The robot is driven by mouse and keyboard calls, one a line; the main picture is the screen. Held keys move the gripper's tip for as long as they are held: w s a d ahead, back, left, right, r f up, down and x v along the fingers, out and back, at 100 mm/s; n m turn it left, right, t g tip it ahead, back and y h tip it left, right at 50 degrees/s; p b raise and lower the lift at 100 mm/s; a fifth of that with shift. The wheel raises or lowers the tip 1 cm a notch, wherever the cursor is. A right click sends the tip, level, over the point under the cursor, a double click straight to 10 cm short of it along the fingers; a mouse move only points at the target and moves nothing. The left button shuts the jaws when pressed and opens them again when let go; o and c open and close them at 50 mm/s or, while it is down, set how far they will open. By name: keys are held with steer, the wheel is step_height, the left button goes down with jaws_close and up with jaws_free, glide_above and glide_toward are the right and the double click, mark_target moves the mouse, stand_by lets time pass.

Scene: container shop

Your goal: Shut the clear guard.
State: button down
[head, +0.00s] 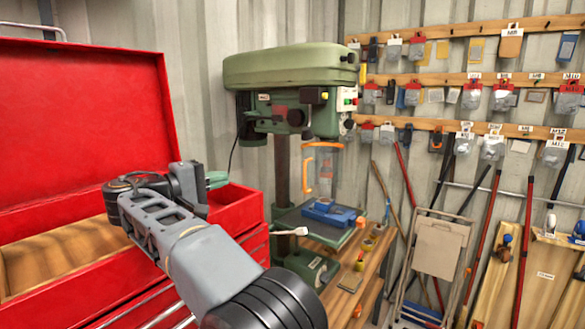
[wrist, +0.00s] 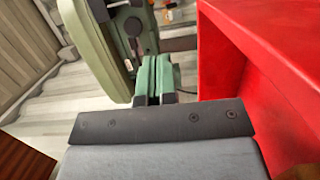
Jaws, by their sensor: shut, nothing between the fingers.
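The clear guard (head: 325,165) hangs below the head of the green drill press (head: 290,75) in the head view. An orange handle (head: 309,172) runs down its left side. I cannot tell how far it is swung from the spindle. My gripper (head: 216,179) is shut and empty, left of the guard and well apart from it, over the red tool chest. In the wrist view my gripper's green fingers (wrist: 152,80) are together, pointing toward the drill press (wrist: 95,40). The guard cannot be made out there.
The red tool chest (head: 80,110) with its raised lid stands left, close to my arm; its red side also fills the right of the wrist view (wrist: 265,70). A blue vise (head: 328,212) sits on the press table. A folded step stool (head: 440,245) leans at right.

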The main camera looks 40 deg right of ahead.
steer(key=p, duration=0.4)
glide_toward(310, 170)
steer(key=w+d+r, duration=0.1)
steer(key=w+r, duration=0.2)
steer(key=w, duration=0.1)
steer(key=s+d, duration=0.3)
steer(key=shift+d+f, duration=0.1)
steer(key=shift+f, duration=0.15)
